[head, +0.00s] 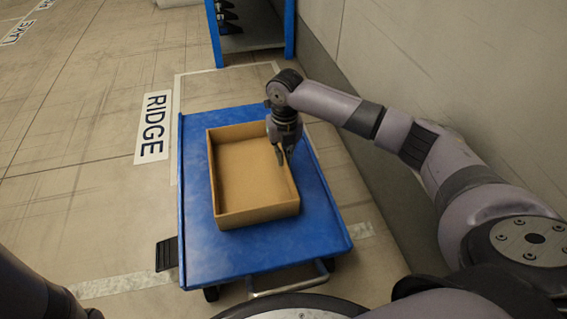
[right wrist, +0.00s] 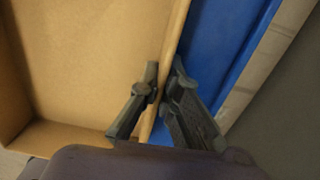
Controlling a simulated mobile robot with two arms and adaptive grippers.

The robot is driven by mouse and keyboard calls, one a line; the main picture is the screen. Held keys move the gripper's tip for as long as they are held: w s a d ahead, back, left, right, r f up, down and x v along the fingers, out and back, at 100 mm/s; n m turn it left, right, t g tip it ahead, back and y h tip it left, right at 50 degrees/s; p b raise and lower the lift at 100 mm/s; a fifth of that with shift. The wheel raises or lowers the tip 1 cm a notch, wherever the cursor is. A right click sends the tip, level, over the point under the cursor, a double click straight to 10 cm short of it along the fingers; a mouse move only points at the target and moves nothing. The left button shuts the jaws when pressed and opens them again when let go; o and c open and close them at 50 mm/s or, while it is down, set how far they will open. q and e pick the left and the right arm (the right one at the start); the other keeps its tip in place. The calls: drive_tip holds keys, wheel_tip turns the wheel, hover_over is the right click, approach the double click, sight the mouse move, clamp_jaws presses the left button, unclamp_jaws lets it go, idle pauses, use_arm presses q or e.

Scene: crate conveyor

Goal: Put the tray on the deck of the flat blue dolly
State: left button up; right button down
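The tray (head: 227,219) is a shallow, open, tan box and it is empty. It sits over the deck of the flat blue dolly (head: 197,247) in the head view and looks flat on it. My right gripper (head: 283,157) is at the tray's right wall, pointing down. In the right wrist view its fingers (right wrist: 165,72) straddle that wall, one inside and one outside, and look closed on it. The tray's inner floor (right wrist: 80,60) and the blue deck (right wrist: 210,45) show on either side. My left gripper is out of view; only part of the left arm shows at lower left.
A blue-framed shelf (head: 252,42) with dark items stands behind the dolly. A wall (head: 400,60) runs close along the right side. The floor (head: 80,130) at left is open, with a "RIDGE" sign (head: 153,127) marked on it.

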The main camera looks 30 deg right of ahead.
drive_tip(key=shift+f, duration=0.15)
drive_tip(key=c, duration=1.8)
unclamp_jaws()
drive_tip(key=shift+r+p, duration=0.3)
wheel_tip(320, 180, up, 9)
drive_tip(key=p, duration=0.6)
wheel_tip(320, 180, up, 2)
drive_tip(key=shift+d+r+p, duration=0.1)
drive_tip(key=shift+r+p, duration=0.05)
drive_tip(key=shift+p, duration=0.8)
drive_tip(key=shift+r, duration=0.1)
